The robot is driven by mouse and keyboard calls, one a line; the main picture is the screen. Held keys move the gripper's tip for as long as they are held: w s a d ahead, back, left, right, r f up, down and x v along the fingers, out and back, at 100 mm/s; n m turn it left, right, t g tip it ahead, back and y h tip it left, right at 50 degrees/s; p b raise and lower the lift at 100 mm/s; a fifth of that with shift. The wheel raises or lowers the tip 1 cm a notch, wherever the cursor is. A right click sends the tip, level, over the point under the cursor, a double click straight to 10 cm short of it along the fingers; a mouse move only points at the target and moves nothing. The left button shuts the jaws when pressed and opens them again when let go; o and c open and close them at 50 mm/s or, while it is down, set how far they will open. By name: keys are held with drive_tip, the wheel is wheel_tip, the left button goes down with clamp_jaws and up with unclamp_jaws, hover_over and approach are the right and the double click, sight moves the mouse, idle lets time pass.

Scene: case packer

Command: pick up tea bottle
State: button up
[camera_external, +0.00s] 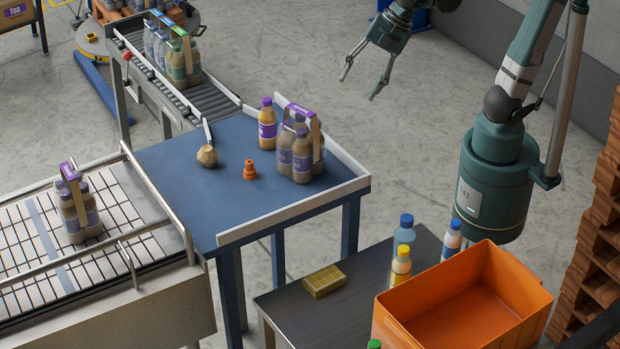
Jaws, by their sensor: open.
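A single tea bottle (267,124) with a purple cap and purple label stands upright on the blue table (225,208), near its back edge. Just right of it stands a carrier pack of similar purple-labelled bottles (303,160) with a purple-topped handle. My gripper (361,83) is open and empty. It hangs in the air to the upper right of the single bottle, clear of it, with its fingers pointing down and to the left.
An orange cone-like piece (250,170) and a round tan object (207,156) sit on the blue table. A white rim (300,212) edges it. Conveyors with packs adjoin it. An orange crate (470,300), loose bottles (402,265) and a yellow box (324,281) occupy the grey table.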

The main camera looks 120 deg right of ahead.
drive_tip(key=w+d+n+g+h+p, duration=0.1)
drive_tip(key=w+d+n+g+p, duration=0.1)
drive_tip(key=w+d+n, duration=0.7)
drive_tip(key=n+g+h, duration=0.1)
drive_tip(key=n+g, duration=0.1)
drive_tip(key=n, duration=0.2)
hover_over(269, 112)
drive_tip(key=d, duration=0.2)
drive_tip(key=f, duration=0.4)
drive_tip(key=shift+s+a+f+p, duration=0.2)
drive_tip(key=shift+s+f+p, duration=0.05)
drive_tip(key=shift+s+p, duration=0.15)
wheel_tip(269, 112, down, 10)
drive_tip(key=shift+r, duration=0.1)
drive_tip(key=shift+f, duration=0.6)
drive_tip(key=shift+f+t, duration=0.1)
drive_tip(key=shift+t, duration=0.2)
drive_tip(key=shift+x, duration=1.2)
drive_tip(key=shift+f, duration=0.15)
drive_tip(key=shift+x, duration=2.45)
